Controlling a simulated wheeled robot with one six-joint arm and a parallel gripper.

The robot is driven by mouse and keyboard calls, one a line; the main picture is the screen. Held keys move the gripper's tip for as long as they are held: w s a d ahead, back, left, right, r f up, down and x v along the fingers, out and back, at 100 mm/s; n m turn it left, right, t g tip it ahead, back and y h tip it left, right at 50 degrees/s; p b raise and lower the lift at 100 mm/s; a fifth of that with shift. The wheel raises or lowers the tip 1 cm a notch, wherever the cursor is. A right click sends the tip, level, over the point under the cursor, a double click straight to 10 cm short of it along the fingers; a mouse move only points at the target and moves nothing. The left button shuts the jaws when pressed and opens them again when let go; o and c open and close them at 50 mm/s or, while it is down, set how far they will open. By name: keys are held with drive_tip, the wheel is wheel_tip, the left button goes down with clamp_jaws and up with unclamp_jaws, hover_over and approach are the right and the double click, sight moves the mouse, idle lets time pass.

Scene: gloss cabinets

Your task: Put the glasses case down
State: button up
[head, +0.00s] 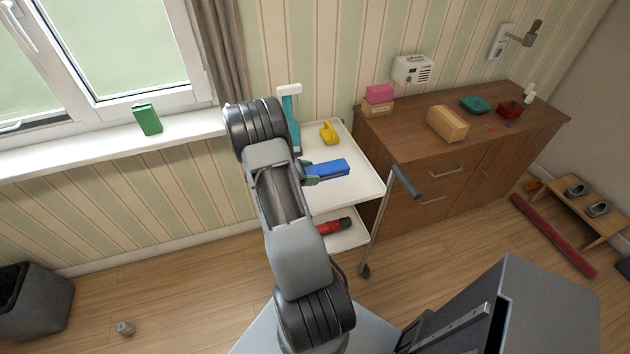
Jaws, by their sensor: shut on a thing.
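The glasses case, which I take to be the long blue object (330,168), is over the white top shelf of a trolley (358,190). My gripper (311,172), with green fingertips, is shut on its left end. The case lies about level and points right. I cannot tell whether its underside touches the shelf or is a little above it. My arm hides the left part of the trolley and most of my gripper.
A yellow object (328,133) and a teal-and-white item (291,115) are at the shelf's back. A red object (335,226) is on the lower shelf. The trolley handle (404,183) rises at the right, beside the wooden cabinet (430,165). Bare shelf shows right of the case.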

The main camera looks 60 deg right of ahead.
sight(315, 188)
drive_tip(key=shift+s+d+f, duration=0.25)
drive_tip(key=shift+d+f, duration=0.15)
drive_tip(key=shift+f, duration=0.15)
drive_tip(key=shift+s+d+f, duration=0.2)
drive_tip(key=shift+d+f, duration=0.2)
drive_tip(key=shift+f, duration=0.1)
drive_tip(key=shift+d+f+p, duration=0.1)
drive_tip(key=shift+f+p, duration=0.35)
drive_tip(key=shift+f, duration=1.25)
drive_tip(key=o, duration=0.9)
drive_tip(key=shift+o, duration=0.2)
drive_tip(key=b+v, duration=0.2)
drive_tip(key=v, duration=1)
drive_tip(key=shift+r, duration=0.1)
